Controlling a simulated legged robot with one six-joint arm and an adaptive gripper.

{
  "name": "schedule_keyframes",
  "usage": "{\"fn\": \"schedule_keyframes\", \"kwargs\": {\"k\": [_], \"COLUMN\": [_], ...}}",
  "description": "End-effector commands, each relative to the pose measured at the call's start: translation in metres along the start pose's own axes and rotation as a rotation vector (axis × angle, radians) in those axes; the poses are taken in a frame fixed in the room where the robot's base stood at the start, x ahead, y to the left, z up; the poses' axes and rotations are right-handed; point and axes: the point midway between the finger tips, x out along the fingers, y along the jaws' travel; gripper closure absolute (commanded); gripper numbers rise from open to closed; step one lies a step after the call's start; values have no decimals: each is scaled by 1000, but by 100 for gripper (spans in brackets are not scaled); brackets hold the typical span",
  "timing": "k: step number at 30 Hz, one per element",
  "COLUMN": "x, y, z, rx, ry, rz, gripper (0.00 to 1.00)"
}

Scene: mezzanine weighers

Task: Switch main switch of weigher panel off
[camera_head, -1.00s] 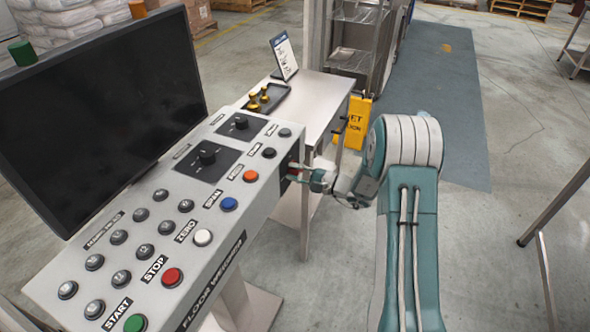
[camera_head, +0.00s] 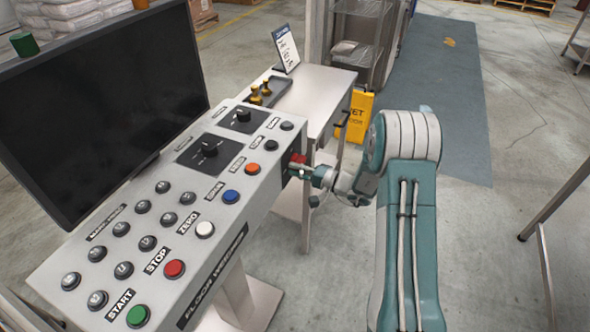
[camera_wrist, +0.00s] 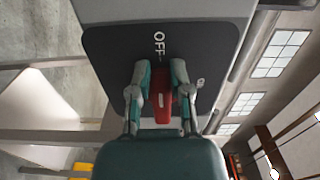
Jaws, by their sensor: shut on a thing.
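The weigher panel (camera_head: 215,262) is a grey console with several push buttons and two black dials. On its right end face is the main switch, a red handle (camera_wrist: 161,95) on a dark plate (camera_wrist: 110,50); it also shows in the head view (camera_head: 298,158). My gripper (camera_wrist: 160,78) is shut on the red handle, one finger on each side. In the wrist view the handle's long axis lines up with the mark by the OFF label (camera_wrist: 159,42). A second label (camera_wrist: 201,82), partly hidden by the right finger, is to the right.
A black screen (camera_head: 105,105) stands behind the panel. A steel table (camera_head: 325,90) with a tray of brass weights (camera_head: 262,92) and a sign (camera_head: 286,48) is beyond my gripper. A yellow floor sign (camera_head: 356,115) stands by it.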

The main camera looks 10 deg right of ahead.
Motion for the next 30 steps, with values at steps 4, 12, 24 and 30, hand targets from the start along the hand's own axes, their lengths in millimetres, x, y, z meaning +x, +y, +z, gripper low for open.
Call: {"fn": "schedule_keyframes", "kwargs": {"k": [4, 12, 24, 30], "x": [-2, -2, -1, -4], "y": [2, 1, 1, 0], "z": [-6, -7, -4, -3], "rx": [-4, -5, -4, -5], "ry": [18, 19, 12, 10], "rz": [7, 6, 6, 5], "gripper": [100, 57, 40, 40]}}
